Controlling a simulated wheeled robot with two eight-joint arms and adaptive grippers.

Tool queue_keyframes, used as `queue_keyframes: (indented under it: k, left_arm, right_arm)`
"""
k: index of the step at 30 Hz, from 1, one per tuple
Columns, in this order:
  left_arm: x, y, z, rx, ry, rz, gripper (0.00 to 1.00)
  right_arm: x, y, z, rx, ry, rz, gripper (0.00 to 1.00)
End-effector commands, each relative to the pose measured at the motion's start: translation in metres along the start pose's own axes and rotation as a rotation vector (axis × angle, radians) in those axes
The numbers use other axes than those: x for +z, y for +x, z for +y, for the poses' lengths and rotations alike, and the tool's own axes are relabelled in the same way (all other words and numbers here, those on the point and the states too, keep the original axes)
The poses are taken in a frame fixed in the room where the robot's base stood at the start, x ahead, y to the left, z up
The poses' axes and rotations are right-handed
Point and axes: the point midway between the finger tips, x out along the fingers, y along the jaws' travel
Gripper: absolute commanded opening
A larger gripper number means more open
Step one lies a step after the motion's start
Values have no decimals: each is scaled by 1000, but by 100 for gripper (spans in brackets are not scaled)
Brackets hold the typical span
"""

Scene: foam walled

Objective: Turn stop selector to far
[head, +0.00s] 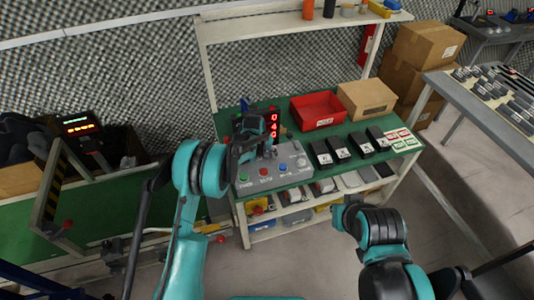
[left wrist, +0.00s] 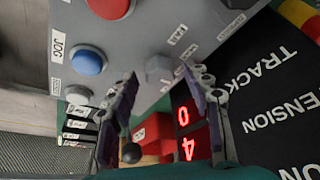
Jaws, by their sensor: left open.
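The grey control box (head: 268,172) stands on the green bench and carries a row of coloured buttons. In the left wrist view its panel (left wrist: 125,45) fills the upper middle. A grey hexagonal knob (left wrist: 158,68), which looks like the stop selector, sits on it with small labels beside it, too blurred to read surely. My left gripper (head: 258,142) is over the back of the box. In the left wrist view my left gripper (left wrist: 160,82) is open, its fingertips on either side of the knob, with no clear contact. My right gripper (head: 350,210) is in front of the bench, its fingers unclear.
The panel also has a red button (left wrist: 110,6) and a blue button (left wrist: 88,60) marked JOG. A red digit display (head: 272,124) stands behind the box. A red bin (head: 317,111), a cardboard box (head: 366,99) and several black blocks (head: 337,148) occupy the bench to the right.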

Motion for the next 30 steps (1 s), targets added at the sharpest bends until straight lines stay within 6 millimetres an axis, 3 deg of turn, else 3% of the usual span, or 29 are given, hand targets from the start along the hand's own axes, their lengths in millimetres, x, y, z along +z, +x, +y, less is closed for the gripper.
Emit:
queue_keyframes:
  k: [8, 14, 15, 30]
  left_arm:
    - [0, 2, 0, 0, 0, 0, 49]
    - [0, 2, 0, 0, 0, 0, 2]
    - [0, 2, 0, 0, 0, 0, 0]
    - [0, 2, 1, -43, -102, -1, 0]
  right_arm:
    - [0, 0, 0, 0, 0, 0, 0]
    - [0, 0, 0, 0, 0, 0, 0]
    - [0, 0, 0, 0, 0, 0, 0]
    - [1, 2, 0, 0, 0, 0, 0]
